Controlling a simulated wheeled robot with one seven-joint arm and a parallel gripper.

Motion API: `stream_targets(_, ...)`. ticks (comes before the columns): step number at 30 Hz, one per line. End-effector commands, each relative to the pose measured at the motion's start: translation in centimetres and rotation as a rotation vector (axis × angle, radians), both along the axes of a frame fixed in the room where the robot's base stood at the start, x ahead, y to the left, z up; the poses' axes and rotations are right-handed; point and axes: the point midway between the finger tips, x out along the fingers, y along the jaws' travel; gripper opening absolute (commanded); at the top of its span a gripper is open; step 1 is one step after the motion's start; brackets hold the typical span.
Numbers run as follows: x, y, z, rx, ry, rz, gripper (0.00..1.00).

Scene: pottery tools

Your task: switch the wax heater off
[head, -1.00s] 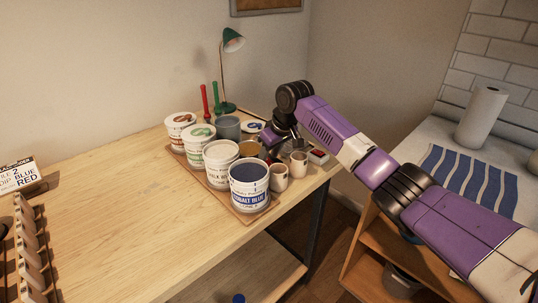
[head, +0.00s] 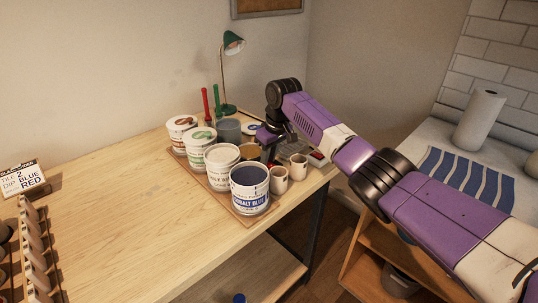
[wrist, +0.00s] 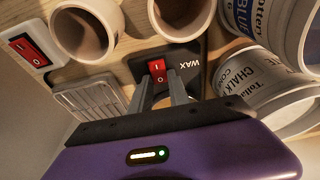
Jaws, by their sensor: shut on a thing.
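The wax heater shows in the wrist view as a dark base (wrist: 187,52) lettered WAX. Its red rocker switch (wrist: 157,66) is marked I and O; I cannot tell which side is pressed in. My gripper (wrist: 160,84) has its two grey fingers close together at the switch, shut on it near the O end. In the head view my gripper (head: 270,140) is low behind the tubs and cups, and hides most of the heater and its switch.
A white box with another red switch (wrist: 28,48) stands left of the heater in the wrist view, near a ribbed metal tray (wrist: 90,105). Two cups (head: 279,180) (head: 298,167) and several glaze tubs (head: 249,190) crowd close by. A green lamp (head: 229,75) stands behind.

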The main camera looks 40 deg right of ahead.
Motion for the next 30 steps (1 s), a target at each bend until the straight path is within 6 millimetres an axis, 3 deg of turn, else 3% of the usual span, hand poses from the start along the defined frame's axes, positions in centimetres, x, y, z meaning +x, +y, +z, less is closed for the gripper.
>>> stream_targets(22, 0.34, -0.22, 0.10, -0.009, 0.108, -0.003, 0.00)
stream_targets(23, 0.34, -0.21, 0.10, -0.009, 0.108, -0.003, 0.28)
stream_targets(25, 0.34, -0.17, 0.10, -0.008, 0.108, -0.002, 0.41)
stream_targets(30, 0.32, -0.06, 0.05, -0.006, 0.110, -0.001, 0.44)
